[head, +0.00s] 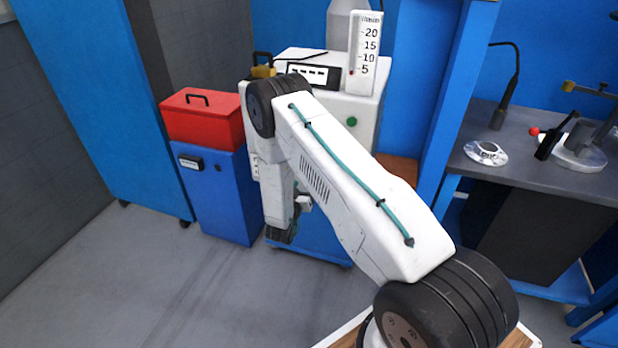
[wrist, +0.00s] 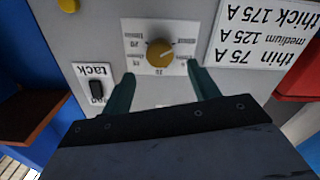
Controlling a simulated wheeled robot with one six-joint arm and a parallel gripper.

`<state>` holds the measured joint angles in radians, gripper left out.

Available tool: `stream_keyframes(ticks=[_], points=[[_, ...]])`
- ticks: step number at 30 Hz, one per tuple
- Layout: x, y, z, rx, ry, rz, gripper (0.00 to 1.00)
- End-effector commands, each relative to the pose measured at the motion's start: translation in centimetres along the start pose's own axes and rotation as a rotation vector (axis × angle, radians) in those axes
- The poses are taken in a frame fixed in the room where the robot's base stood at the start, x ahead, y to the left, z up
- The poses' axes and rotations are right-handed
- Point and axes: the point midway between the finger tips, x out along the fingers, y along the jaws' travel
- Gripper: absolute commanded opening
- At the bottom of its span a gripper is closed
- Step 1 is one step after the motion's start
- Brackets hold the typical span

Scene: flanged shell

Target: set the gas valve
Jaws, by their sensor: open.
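A flow gauge (head: 362,58) marked 5 to 20 stands upright above a white machine (head: 350,110) in the head view. A grey cylinder (head: 348,18) is behind it. I cannot make out a gas valve for certain. In the wrist view, upside down, a yellow knob (wrist: 160,53) sits on a white dial plate on the machine's grey panel (wrist: 105,45). My gripper (wrist: 160,85) is open and empty, its fingers below the knob in the picture, one to each side. In the head view my gripper (head: 283,232) hangs low before the machine, partly hidden by my arm.
A black switch (wrist: 97,90) marked tack and a thickness label (wrist: 265,40) are on the panel. A red toolbox (head: 202,120) sits on a blue cabinet (head: 220,195) left of the machine. A grey bench (head: 545,165) is at right. Floor (head: 170,290) at front left is clear.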

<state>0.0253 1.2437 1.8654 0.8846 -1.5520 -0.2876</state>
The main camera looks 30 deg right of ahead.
Motion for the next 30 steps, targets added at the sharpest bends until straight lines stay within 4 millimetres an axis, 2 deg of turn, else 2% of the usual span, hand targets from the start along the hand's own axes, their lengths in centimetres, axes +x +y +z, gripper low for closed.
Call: stream_keyframes(ticks=[3,9,14,21,22,26,27,30], points=[[2.2,0.1,0.0,0.002,0.0,0.003,0.6],[4.9,0.1,0.0,0.002,-0.001,0.0,0.6],[5.8,0.0,0.0,0.001,-0.001,-0.001,0.6],[5.9,0.0,0.0,0.001,-0.001,-0.002,0.6],[5.9,0.0,0.0,0.001,-0.001,-0.002,0.55],[5.9,0.0,0.0,0.001,-0.001,-0.002,0.19],[5.9,0.0,0.0,0.001,-0.001,-0.002,0.16],[5.9,0.0,0.0,0.001,-0.001,-0.002,0.16]])
